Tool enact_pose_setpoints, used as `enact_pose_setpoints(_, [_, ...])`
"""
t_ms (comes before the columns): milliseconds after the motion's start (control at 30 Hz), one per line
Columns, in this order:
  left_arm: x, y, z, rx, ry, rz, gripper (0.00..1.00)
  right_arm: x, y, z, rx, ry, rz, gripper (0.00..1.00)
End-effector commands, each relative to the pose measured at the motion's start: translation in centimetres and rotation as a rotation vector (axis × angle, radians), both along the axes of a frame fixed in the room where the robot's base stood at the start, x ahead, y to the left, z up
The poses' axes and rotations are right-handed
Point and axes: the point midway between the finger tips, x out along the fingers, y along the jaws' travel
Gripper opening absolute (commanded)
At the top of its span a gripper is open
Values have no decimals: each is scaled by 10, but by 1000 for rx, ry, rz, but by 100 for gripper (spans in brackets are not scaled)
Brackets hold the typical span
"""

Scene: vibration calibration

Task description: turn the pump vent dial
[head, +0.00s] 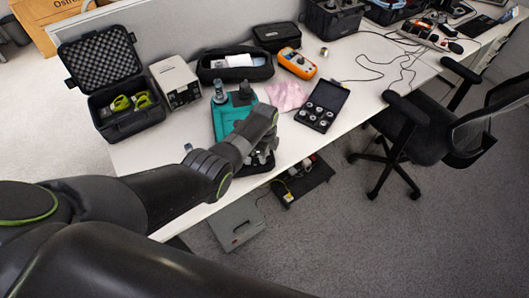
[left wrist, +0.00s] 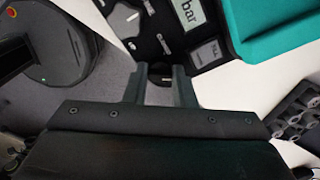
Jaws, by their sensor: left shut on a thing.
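The pump is a teal and black unit (head: 226,118) on the white table in the head view, partly hidden by my left arm. In the left wrist view its black panel has a display (left wrist: 188,12) reading "bar", a smaller screen (left wrist: 207,52) and a grey knob (left wrist: 125,19). My left gripper (left wrist: 160,88) is at the panel's near edge, its two fingers on either side of a small dark dial (left wrist: 160,72) and shut on it. The fingers hide part of the dial. My right gripper is in neither view.
Around the pump in the head view are an open foam-lined case (head: 130,112), a grey box (head: 176,82), an orange meter (head: 297,63), a pink cloth (head: 286,96) and a black case of round parts (head: 321,104). A chair (head: 430,125) stands at the right.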

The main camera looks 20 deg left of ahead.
Motion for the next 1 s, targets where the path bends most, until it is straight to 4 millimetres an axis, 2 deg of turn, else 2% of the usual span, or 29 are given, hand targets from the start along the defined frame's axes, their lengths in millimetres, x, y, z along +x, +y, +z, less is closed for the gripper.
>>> enact_pose_setpoints(400, [1,-1,1,-1,-4,-190,1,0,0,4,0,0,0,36])
enact_pose_setpoints(967, [1,-1,1,0,-4,-217,1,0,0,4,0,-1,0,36])
enact_pose_setpoints(1000, [1,0,1,0,-4,-217,27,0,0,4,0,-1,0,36])
